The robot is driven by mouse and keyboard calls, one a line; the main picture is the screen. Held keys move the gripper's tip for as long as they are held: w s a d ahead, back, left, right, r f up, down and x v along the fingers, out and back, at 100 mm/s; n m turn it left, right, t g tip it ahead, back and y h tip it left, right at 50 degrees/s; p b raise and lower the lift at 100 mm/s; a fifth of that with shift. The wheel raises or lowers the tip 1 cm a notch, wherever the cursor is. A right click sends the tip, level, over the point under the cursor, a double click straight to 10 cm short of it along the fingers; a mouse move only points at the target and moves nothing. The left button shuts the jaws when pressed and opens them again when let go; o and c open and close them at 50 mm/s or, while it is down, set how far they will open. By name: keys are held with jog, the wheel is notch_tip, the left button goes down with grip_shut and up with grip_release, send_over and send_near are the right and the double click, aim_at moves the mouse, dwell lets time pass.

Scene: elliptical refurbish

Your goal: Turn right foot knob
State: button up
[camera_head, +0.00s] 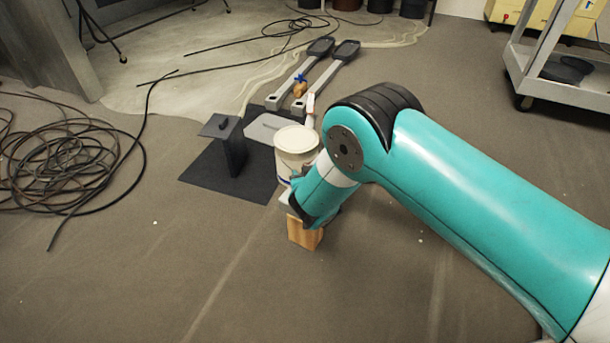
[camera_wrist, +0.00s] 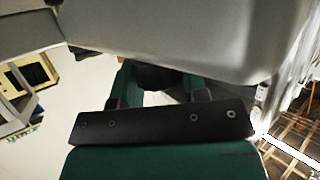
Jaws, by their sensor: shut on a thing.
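My gripper (camera_wrist: 162,98) shows in the wrist view behind a dark bolted plate. Its two fingers are shut on a small dark part (camera_wrist: 160,78), mostly hidden, under a large smooth grey body (camera_wrist: 190,35). I cannot tell for sure that this part is the right foot knob. In the head view my teal arm reaches down beside a white lidded tub (camera_head: 296,140), and the arm hides the gripper's tips. Two grey foot bars with dark pads, the left (camera_head: 320,46) and right (camera_head: 346,49), lie on the floor beyond. A blue knob (camera_head: 299,77) shows between them.
A wooden block (camera_head: 304,235) stands just below my wrist. A black mat (camera_head: 205,175) with a dark stand (camera_head: 234,155) lies left of the tub. Coiled cable (camera_head: 60,165) covers the left floor. A wheeled cart (camera_head: 560,90) stands at right. The front floor is clear.

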jog(key=m+h+b, duration=0.1)
jog(key=m+h, duration=0.1)
jog(key=m+h+b, duration=0.1)
jog(key=h, duration=0.1)
jog(key=shift+f+t+b, duration=0.25)
jog(key=shift+t+b, duration=0.05)
jog(key=shift+r+m+h+b, duration=0.1)
jog(key=shift+m+h+b, duration=0.75)
jog(key=shift+m+h, duration=0.45)
